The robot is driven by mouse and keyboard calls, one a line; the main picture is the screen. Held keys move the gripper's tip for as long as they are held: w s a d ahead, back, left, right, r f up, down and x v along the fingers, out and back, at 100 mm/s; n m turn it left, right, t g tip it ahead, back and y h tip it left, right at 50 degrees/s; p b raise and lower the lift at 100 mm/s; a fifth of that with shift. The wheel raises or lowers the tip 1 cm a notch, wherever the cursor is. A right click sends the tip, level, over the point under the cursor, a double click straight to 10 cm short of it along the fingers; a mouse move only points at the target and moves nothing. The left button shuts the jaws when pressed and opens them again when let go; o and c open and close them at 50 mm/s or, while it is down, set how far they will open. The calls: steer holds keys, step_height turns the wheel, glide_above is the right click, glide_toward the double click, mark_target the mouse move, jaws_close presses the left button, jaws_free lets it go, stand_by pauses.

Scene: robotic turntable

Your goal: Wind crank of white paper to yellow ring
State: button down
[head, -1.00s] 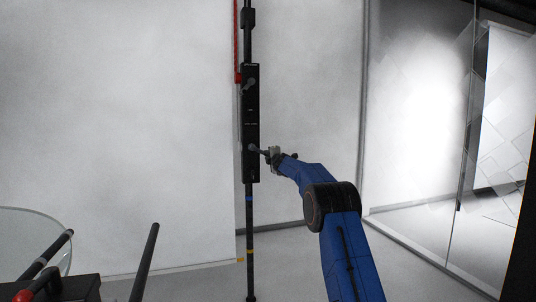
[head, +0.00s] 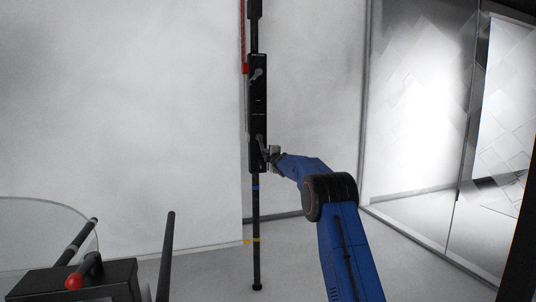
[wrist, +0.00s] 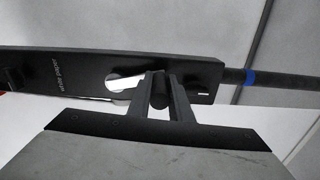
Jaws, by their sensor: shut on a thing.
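A black crank box (head: 258,112) hangs on a dark upright pole and carries two grey cranks. My gripper (head: 269,156) is at the lower crank, which points down and slightly right. In the wrist view, my gripper's fingers (wrist: 159,92) are shut on the dark knob of the silver crank (wrist: 124,84). The box lettering (wrist: 61,72) is upside down there. The white paper (head: 130,120) hangs left of the pole. Its lower right corner is close to the level of the yellow ring (head: 256,240), seemingly slightly below. A blue ring (head: 255,187) sits higher on the pole.
The upper crank (head: 257,74) is beside a red vertical strip (head: 243,40). A glass disc (head: 40,225) and a black box with a red knob (head: 73,282) stand at lower left. Glass panels (head: 420,120) are at right. The floor around the pole's foot looks clear.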

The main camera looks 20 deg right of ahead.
steer(key=shift+a+f+m, duration=0.4)
steer(key=shift+a+m, duration=0.1)
steer(key=shift+a, duration=0.25)
steer(key=shift+w+a+r, duration=0.1)
steer(key=shift+a, duration=0.45)
steer(key=shift+a+r, duration=0.1)
steer(key=c, duration=1.6)
jaws_free()
steer(key=shift+w+a, duration=0.1)
steer(key=s, duration=1.7)
steer(key=shift+s, duration=0.25)
